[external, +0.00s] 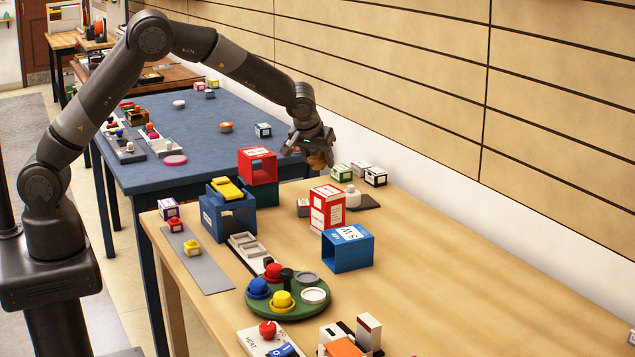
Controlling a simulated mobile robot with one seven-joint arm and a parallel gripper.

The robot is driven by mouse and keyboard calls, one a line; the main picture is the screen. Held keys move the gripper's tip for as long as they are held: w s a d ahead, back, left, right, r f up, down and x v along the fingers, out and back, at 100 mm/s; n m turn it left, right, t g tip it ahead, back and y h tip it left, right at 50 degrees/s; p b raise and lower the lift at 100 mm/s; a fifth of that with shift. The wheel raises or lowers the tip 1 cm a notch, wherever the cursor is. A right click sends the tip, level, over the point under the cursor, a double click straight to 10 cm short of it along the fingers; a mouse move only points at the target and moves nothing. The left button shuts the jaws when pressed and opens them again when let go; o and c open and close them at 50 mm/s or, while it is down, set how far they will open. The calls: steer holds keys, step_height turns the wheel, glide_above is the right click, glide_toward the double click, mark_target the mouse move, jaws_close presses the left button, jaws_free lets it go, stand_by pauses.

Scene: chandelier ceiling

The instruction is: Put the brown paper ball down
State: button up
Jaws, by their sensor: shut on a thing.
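My gripper (318,146) hangs at the end of my outstretched arm, above the far end of the wooden table (440,270). It is shut on the brown paper ball (318,160), a small brown lump just below the fingers. The fingers hide part of the ball. The ball is held in the air, apart from the table, near the edge where the blue table (225,165) adjoins.
Near the gripper stand an open red box (257,165), a red and white box (327,208), a white bottle (352,196) and several small boxes by the wall. An open blue box (347,249) stands closer.

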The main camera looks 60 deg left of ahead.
steer(key=w+a+f, duration=0.1)
steer(key=a+f, duration=0.1)
steer(key=a, duration=0.1)
steer(key=w+a+f, duration=0.2)
steer(key=a, duration=0.1)
steer(key=w+a+f, duration=0.2)
steer(key=a, duration=0.1)
steer(key=shift+a+f, duration=0.25)
steer(key=shift+a, duration=0.05)
steer(key=shift+f, duration=2.05)
steer(key=o, duration=0.9)
steer(key=shift+f, duration=0.1)
steer(key=shift+o, duration=0.2)
